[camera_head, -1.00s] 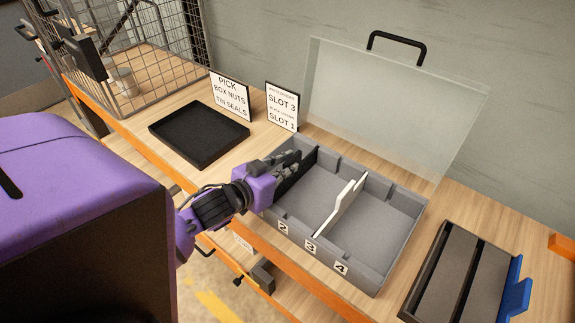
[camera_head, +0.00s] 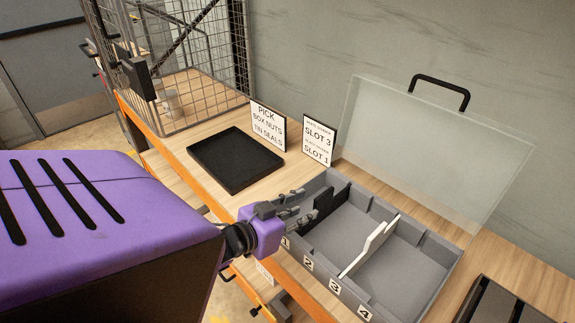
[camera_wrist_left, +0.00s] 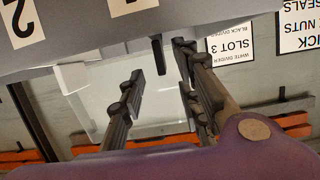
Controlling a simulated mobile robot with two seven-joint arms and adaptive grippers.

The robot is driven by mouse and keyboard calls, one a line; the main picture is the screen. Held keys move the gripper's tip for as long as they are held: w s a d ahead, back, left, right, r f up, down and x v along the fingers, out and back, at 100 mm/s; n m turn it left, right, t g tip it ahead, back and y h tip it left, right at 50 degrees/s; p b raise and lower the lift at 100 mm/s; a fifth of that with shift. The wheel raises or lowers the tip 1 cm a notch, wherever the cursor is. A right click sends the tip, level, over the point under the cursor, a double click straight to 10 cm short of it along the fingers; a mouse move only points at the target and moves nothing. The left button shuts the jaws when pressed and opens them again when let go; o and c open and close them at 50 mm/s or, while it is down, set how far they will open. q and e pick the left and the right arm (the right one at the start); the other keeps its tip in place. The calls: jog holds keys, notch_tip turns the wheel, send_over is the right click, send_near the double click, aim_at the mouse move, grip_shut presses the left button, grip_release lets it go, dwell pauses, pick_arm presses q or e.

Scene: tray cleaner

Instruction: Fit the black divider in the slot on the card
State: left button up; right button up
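The grey tray (camera_head: 424,292) stands on the bench with numbered labels along its front wall. The black divider (camera_head: 323,206) stands upright across the tray's left end, near label 1 (camera_head: 286,243); whether its lower edge is fully seated is hidden. The white divider (camera_head: 368,249) stands across the tray near label 3. The card (camera_head: 318,141) reads white divider slot 3, black divider slot 1. My left gripper (camera_head: 300,217) is at the tray's front left, close beside the black divider. In the left wrist view its fingers (camera_wrist_left: 160,72) are apart with nothing held between them. My right gripper is not in view.
A clear panel (camera_head: 430,150) with a black handle stands behind the tray. An empty black tray (camera_head: 238,182) and a pick card (camera_head: 268,126) are to the left, near a wire cage (camera_head: 180,100). A dark bin (camera_head: 510,300) is at the lower right.

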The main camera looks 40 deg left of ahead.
pick_arm(q)
jog(key=v, duration=0.5)
jog(key=shift+s+r, duration=0.1)
dwell(0.5)
